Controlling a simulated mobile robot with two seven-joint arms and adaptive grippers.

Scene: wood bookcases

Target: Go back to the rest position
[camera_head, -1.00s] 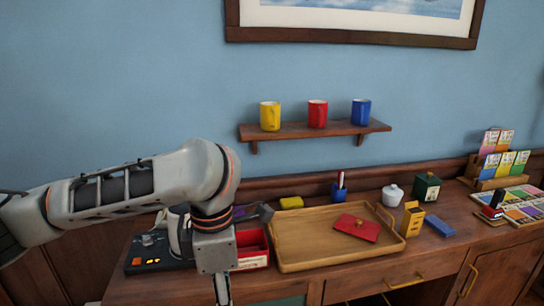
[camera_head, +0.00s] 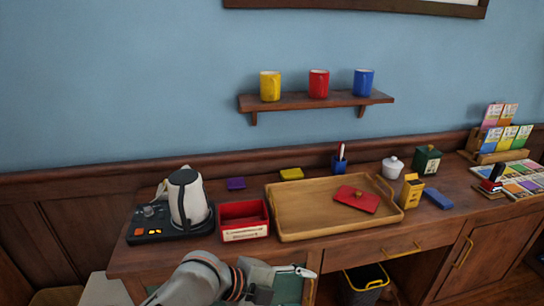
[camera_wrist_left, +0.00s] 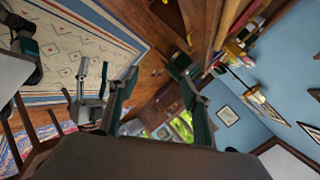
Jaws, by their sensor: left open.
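My left gripper (camera_head: 298,270) is low in the head view, in front of the desk's front edge and below the wooden tray. Its arm comes in from the bottom. In the left wrist view my left gripper (camera_wrist_left: 155,70) has its two fingers spread apart with nothing between them. My right arm does not show in the head view.
The desk holds a kettle (camera_head: 187,197) on its base, a red box (camera_head: 243,221), a wooden tray (camera_head: 290,232) with a red lid (camera_head: 356,199), and a yellow carton (camera_head: 412,190). A dark bin (camera_head: 366,284) stands below. Mugs are on the wall shelf (camera_head: 320,101).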

